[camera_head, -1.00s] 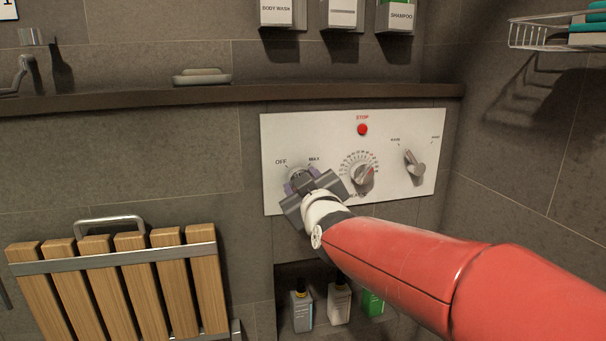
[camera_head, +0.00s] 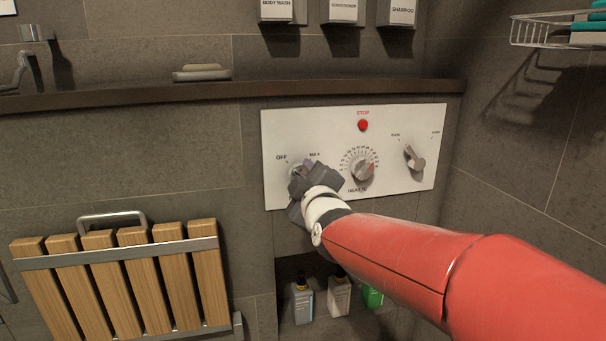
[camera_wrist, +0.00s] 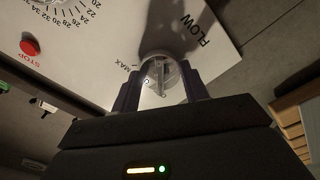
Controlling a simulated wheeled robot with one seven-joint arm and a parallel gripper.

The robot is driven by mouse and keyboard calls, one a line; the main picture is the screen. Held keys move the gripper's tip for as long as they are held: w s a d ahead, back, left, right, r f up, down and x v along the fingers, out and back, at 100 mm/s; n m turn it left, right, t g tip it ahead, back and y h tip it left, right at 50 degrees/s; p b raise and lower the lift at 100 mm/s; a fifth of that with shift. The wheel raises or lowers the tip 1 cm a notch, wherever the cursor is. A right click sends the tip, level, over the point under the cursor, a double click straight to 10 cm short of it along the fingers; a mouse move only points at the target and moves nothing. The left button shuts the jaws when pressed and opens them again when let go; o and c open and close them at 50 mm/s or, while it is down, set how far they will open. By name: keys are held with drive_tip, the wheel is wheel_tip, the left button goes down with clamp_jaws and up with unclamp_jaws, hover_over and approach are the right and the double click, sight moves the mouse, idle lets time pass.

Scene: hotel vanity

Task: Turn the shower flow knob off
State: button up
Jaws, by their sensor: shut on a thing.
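The flow knob (camera_wrist: 160,70) is a round silver knob with a raised grip bar, between the OFF and MAX marks on the white control panel (camera_head: 400,190). In the wrist view it sits between the two purple fingers of my gripper (camera_wrist: 163,88), which is shut on it. In the head view my gripper (camera_head: 303,172) covers most of the knob (camera_head: 294,171), and only its edge shows. The knob's exact pointing direction is hard to tell.
The heat dial (camera_head: 364,168) is close right of my gripper, with the red STOP button (camera_head: 363,125) above and a lever knob (camera_head: 415,158) further right. A dark ledge (camera_head: 150,97) runs above. A folded wooden seat (camera_head: 125,275) is at lower left; bottles (camera_head: 339,297) stand in a niche below.

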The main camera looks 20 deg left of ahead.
drive_tip(key=shift+d+r, duration=0.1)
drive_tip(key=shift+d, duration=0.05)
drive_tip(key=o, duration=1)
drive_tip(key=b+v, duration=0.1)
drive_tip(key=v, duration=0.7)
drive_tip(key=shift+w, duration=0.1)
